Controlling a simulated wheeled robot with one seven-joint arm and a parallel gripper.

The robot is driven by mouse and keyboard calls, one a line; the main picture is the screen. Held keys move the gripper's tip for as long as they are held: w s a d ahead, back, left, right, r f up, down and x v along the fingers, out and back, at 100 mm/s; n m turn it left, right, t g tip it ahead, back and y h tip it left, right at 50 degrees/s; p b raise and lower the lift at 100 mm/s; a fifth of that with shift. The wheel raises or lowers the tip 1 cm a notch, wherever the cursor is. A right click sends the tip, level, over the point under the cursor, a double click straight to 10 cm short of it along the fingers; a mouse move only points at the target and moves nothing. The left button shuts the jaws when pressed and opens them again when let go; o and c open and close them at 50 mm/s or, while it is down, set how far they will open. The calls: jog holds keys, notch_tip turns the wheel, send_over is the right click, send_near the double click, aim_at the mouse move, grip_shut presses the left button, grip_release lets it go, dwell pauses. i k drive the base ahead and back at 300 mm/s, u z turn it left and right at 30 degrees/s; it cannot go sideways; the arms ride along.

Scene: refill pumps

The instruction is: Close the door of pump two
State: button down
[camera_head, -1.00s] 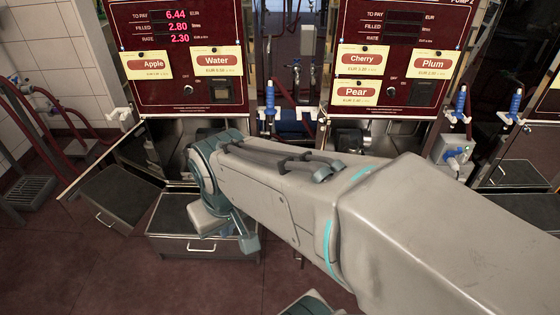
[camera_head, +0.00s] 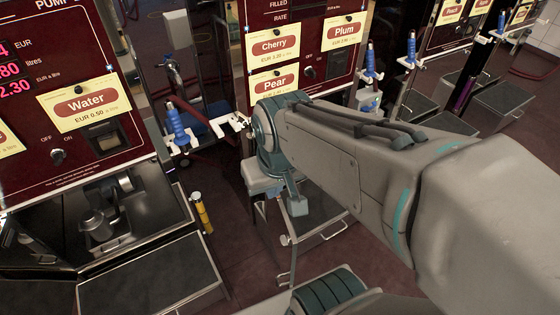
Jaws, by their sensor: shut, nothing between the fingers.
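Pump two is the dark-red pump in the middle, with Cherry (camera_head: 273,44), Plum (camera_head: 346,30) and Pear (camera_head: 274,84) labels on its front panel (camera_head: 312,68). My arm crosses in front of its lower part. The compartment there is mostly hidden, and I cannot make out its door or how far it stands open. A low dark box with a bar handle (camera_head: 322,238) shows beneath my arm, in front of that pump. My arm's teal joint is close in front of the pump in this view. I cannot make out my gripper's fingers.
The Water pump (camera_head: 85,100) at left has an open lower compartment (camera_head: 105,215) with metal parts inside and a low dark box (camera_head: 150,275) in front. A yellow cylinder (camera_head: 202,212) stands between the pumps. More pumps and boxes (camera_head: 515,105) are at right.

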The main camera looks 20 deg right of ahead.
aim_at(276, 217)
jog(key=z, duration=0.15)
jog(key=i, duration=0.15)
jog(key=z, duration=0.1)
jog(key=k, duration=1.05)
jog(key=u, duration=0.55)
jog(key=i, duration=0.5)
jog(key=u, duration=0.35)
